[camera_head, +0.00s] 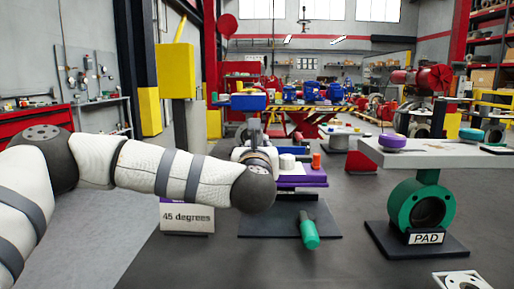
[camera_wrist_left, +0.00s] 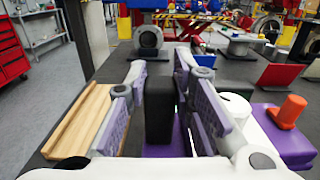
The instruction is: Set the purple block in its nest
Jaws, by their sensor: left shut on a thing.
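My left gripper (camera_head: 258,150) is over the work fixture in the middle of the head view, largely hidden behind its own wrist. In the left wrist view its purple-padded fingers (camera_wrist_left: 163,95) stand on either side of a dark upright block (camera_wrist_left: 160,118), and it is shut on it. A purple surface (camera_wrist_left: 180,142) shows low between and beside the fingers; I cannot tell if it joins the dark block. A purple slab (camera_head: 302,180) lies right of the wrist, also seen in the wrist view (camera_wrist_left: 293,147). I cannot make out the nest. My right gripper is out of view.
An orange peg (camera_head: 316,160) and a white cylinder (camera_head: 287,161) stand right of the gripper. A green handle (camera_head: 309,234) sticks out in front. A "45 degrees" sign (camera_head: 186,217) is left, a green ring (camera_head: 420,204) right. A wooden block (camera_wrist_left: 80,125) lies left of the fingers.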

